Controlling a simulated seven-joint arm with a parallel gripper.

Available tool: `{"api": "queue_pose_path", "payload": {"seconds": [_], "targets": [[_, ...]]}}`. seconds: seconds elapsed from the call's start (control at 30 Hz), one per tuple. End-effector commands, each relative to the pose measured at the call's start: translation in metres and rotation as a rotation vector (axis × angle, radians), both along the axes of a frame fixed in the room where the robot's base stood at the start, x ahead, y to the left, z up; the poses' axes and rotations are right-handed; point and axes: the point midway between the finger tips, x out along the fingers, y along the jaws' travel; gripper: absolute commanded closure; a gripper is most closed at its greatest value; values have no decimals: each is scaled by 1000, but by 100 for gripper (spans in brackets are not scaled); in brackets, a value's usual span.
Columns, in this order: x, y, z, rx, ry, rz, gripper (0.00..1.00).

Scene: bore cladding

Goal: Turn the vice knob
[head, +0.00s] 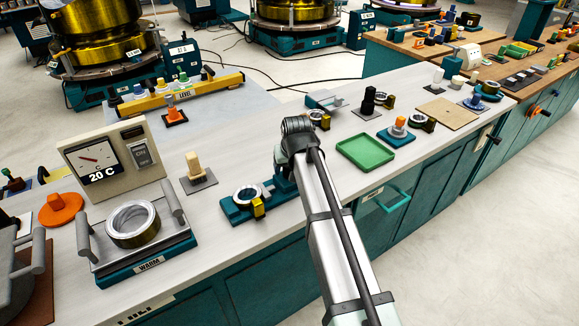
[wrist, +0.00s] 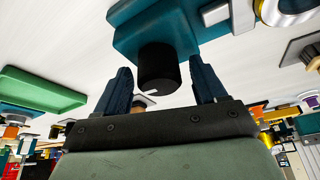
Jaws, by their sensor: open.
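The teal vice (head: 236,212) stands on the bench left of my arm and holds a metal ring (head: 249,194), with a yellow part on its front. In the wrist view, the vice body (wrist: 150,24) is at the top with its round black knob (wrist: 158,66) facing me. My gripper (wrist: 160,84) is open, with one dark blue finger on each side of the knob. Gaps show between the fingers and the knob. How far the fingertips reach along the knob is hard to tell. In the head view my arm hides the knob and most of the gripper.
A green tray (head: 366,152) lies to the right of my arm. A warming plate (head: 140,262) with a ring and a 20 C gauge box (head: 105,160) stand at left. A wooden peg (head: 194,168) stands behind the vice. Bare bench lies between these.

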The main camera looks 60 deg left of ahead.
Motion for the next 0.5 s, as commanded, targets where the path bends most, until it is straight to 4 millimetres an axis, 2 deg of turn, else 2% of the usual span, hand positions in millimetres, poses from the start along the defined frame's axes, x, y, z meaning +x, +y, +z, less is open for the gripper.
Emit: {"api": "queue_pose_path", "payload": {"seconds": [0.27, 0.5], "targets": [[-2, -5, 12, 1, 0, 0, 29], [-7, -20, 50, 3, -1, 0, 29]]}}
